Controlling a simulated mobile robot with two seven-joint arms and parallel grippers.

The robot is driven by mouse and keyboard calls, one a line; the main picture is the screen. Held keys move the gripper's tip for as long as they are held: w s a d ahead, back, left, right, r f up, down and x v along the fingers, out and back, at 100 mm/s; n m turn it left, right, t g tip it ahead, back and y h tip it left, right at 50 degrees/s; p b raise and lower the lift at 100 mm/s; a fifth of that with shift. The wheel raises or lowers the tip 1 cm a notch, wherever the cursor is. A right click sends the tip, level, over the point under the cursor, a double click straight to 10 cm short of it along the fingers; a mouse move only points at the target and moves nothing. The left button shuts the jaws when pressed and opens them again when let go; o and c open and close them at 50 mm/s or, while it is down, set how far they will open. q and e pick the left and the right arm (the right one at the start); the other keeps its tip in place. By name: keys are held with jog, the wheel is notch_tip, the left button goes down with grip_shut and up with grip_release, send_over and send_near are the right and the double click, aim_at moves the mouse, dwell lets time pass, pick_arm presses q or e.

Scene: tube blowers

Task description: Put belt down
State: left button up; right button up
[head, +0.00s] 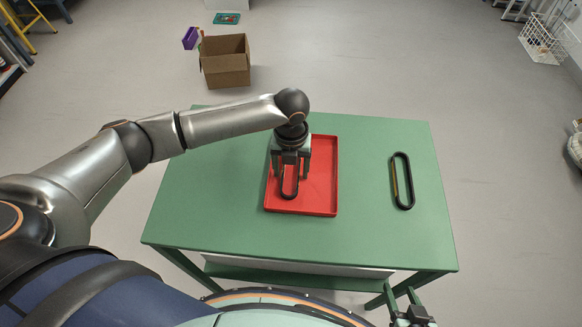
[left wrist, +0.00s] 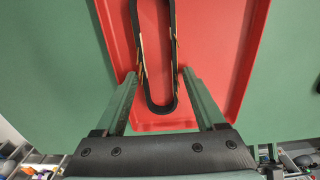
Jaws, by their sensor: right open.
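A black looped belt (head: 290,188) lies in the red tray (head: 324,172) on the green table. The left wrist view shows the belt (left wrist: 158,108) as a long narrow loop with orange-brown marks inside, over the tray floor (left wrist: 215,50). My left gripper (head: 290,172) points down over the tray, its two fingers apart on either side of the belt. In the left wrist view a small gap shows between each fingertip and the belt. A second black belt (head: 408,190) lies on the table to the right of the tray. My right gripper (head: 402,298) is open and empty at the lower right.
The green table (head: 215,190) is clear left of the tray and between the tray and the second belt. A cardboard box (head: 225,68) stands on the floor behind the table, with a purple item (head: 190,38) beside it. A white wire basket (head: 541,42) stands far right.

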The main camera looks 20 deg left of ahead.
pick_arm(q)
jog(key=shift+o, duration=0.7)
jog(key=shift+r, duration=0.1)
notch_tip(320, 180, up, 12)
dwell(1.3)
